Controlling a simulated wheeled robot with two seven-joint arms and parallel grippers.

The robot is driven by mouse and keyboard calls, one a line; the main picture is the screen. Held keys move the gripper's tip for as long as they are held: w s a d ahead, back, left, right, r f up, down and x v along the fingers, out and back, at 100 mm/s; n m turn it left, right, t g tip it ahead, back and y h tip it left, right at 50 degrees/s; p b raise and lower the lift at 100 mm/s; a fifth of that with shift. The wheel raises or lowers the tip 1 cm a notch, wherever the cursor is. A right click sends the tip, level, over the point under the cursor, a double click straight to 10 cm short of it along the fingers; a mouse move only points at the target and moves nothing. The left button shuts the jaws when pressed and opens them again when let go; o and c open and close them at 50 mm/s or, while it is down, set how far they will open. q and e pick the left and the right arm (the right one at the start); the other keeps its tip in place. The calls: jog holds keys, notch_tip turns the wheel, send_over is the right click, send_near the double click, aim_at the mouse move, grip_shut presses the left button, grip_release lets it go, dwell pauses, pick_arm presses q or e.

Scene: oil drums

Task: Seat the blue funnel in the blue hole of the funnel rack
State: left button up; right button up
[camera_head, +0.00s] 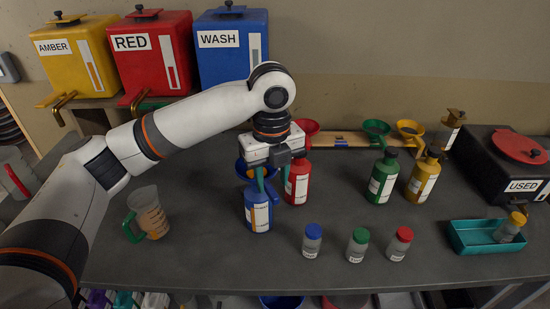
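The blue funnel (242,170) is just above or in the mouth of the blue bottle (258,216); the gripper and wrist hide much of it. My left gripper (268,176) points down right at the funnel. Its fingers overlap the blue plastic, and I cannot tell whether they are closed on it. The wooden funnel rack (347,139) stands at the back of the table. A red funnel (308,127), a green funnel (377,128) and an amber funnel (410,128) sit along it. The rack's blue hole is not visible, perhaps behind my arm. My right gripper is out of view.
Red (298,182), green (382,180) and amber (423,178) bottles stand before the rack. A measuring jug (147,212) is at left. Small capped jars (357,245) line the front. A teal tray (480,240) and black used-oil box (505,165) are at right.

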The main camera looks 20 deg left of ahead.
aim_at(273, 203)
pick_arm(q)
notch_tip(273, 203, down, 4)
jog(key=shift+w+r+p, duration=0.15)
jog(key=shift+p, duration=0.2)
jog(key=f, duration=0.2)
jog(key=f+p, duration=0.1)
jog(key=f, duration=0.1)
jog(key=shift+w, duration=0.3)
jog(key=shift+s+f, duration=0.1)
jog(key=shift+f, duration=0.65)
jog(key=shift+c, duration=0.3)
grip_shut()
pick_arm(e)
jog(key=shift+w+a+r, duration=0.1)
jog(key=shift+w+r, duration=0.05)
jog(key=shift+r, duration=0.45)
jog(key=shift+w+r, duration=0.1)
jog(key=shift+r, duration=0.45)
pick_arm(q)
jog(key=shift+r, duration=0.15)
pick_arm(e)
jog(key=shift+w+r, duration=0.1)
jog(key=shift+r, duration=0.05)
